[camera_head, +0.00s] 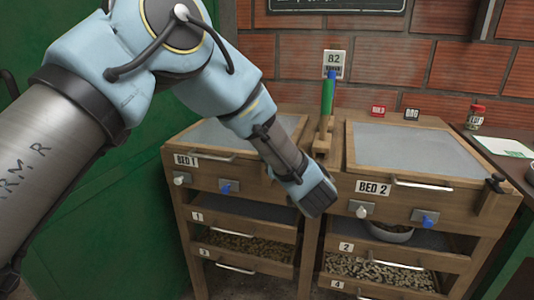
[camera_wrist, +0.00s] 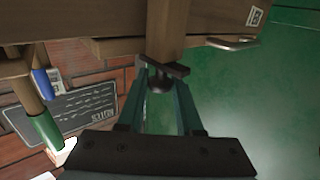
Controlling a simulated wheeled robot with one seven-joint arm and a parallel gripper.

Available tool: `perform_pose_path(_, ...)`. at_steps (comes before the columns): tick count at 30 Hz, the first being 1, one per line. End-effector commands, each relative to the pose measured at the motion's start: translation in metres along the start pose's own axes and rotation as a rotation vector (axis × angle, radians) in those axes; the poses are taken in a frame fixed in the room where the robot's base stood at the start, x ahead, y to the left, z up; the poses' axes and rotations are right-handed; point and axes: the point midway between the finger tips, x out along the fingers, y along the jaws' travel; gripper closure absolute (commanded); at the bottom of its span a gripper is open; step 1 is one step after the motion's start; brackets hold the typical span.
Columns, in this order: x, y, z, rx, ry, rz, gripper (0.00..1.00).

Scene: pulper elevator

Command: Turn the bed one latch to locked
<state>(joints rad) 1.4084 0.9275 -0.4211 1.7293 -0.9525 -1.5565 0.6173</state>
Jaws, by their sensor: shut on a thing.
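My gripper (camera_head: 316,200) is at the right front corner of the bed one unit (camera_head: 235,172) in the head view, in the gap before bed two. The bed one latch is hidden behind my gripper there. In the wrist view the dark latch bar (camera_wrist: 176,69) lies tilted across the end of a wooden post. My gripper (camera_wrist: 162,84) has its two green fingers around the latch's dark hub, shut on it. I cannot tell whether the latch reads locked. Bed one's lid lies closed.
Bed two (camera_head: 415,155) stands close on the right with its own black latch (camera_head: 495,185). A green-handled upright lever (camera_head: 327,98) stands between the beds. Pull handles and several drawers stick out in front. A dark table (camera_head: 505,150) is at far right.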

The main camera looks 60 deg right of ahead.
Motion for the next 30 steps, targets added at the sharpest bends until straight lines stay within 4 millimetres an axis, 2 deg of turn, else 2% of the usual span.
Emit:
perform_pose_path(9, 0.0004, 0.0007, -0.0002, -0.001, 0.002, -0.103, 1.0)
perform_pose_path(24, 0.0012, 0.0, -0.0018, -0.002, 0.004, -0.12, 1.0)
perform_pose_path(25, 0.0012, 0.0, -0.0018, -0.002, 0.004, -0.12, 0.63)
perform_pose_path(30, 0.0011, -0.0001, -0.0013, -0.001, 0.003, -0.12, 0.44)
